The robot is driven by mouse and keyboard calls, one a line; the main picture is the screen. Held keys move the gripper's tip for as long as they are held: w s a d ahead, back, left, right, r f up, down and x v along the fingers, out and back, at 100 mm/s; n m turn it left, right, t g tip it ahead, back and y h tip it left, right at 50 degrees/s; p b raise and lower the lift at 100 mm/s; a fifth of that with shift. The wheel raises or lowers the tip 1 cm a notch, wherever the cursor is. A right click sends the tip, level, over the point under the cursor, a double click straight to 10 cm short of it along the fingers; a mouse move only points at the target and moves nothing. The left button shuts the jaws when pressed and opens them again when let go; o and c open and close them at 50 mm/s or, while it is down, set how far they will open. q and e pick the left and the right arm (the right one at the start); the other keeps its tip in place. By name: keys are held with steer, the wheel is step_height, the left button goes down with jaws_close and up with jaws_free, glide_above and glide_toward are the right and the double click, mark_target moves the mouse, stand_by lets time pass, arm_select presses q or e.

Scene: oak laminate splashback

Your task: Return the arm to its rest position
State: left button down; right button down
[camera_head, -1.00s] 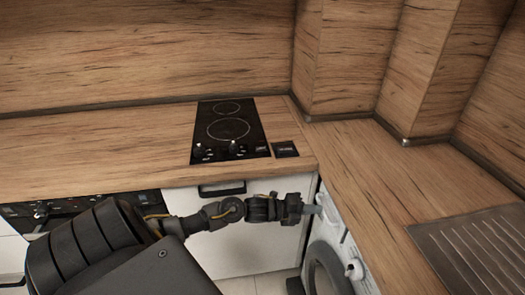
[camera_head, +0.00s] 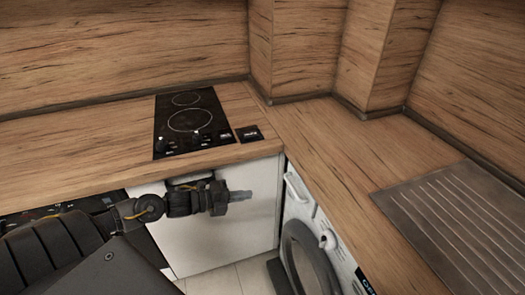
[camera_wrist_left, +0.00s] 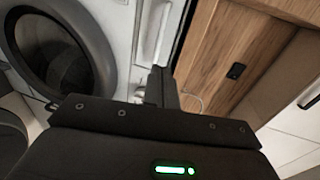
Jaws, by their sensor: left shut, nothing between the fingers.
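My left arm comes in from the lower left in the head view. Its left gripper (camera_head: 240,196) is shut and empty, in front of the white cabinet front (camera_head: 215,236) below the hob. A gap lies between the fingertips and the washing machine. In the left wrist view the shut fingers (camera_wrist_left: 160,88) point toward the washing machine and a wooden panel. My right gripper is in neither view.
The washing machine (camera_head: 316,235) stands under the right counter, its round door closed. A black hob (camera_head: 190,122) sits in the wooden counter (camera_head: 70,138). A ribbed metal drainer (camera_head: 465,215) lies at the right. The counter between is bare.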

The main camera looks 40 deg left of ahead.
arm_select(q)
steer(key=s+d+f+n+g+y, duration=0.3)
steer(key=s+d+f+n, duration=0.1)
steer(key=s+n, duration=0.35)
steer(key=s+d+f+n+g+y, duration=0.3)
steer(key=s+d+n, duration=0.1)
steer(key=s+n, duration=0.35)
steer(key=s+d+f+n+g+y, duration=0.3)
steer(key=s+d+f+n, duration=0.1)
steer(key=s+n, duration=0.35)
step_height(320, 180, down, 27)
steer(key=s+g, duration=0.1)
steer(key=g, duration=0.1)
steer(key=s+a+f, duration=0.3)
steer(key=s+f, duration=1.1)
steer(key=s, duration=0.2)
steer(key=shift+a+f+g, duration=0.2)
steer(key=shift+g, duration=0.2)
steer(key=shift+s, duration=0.1)
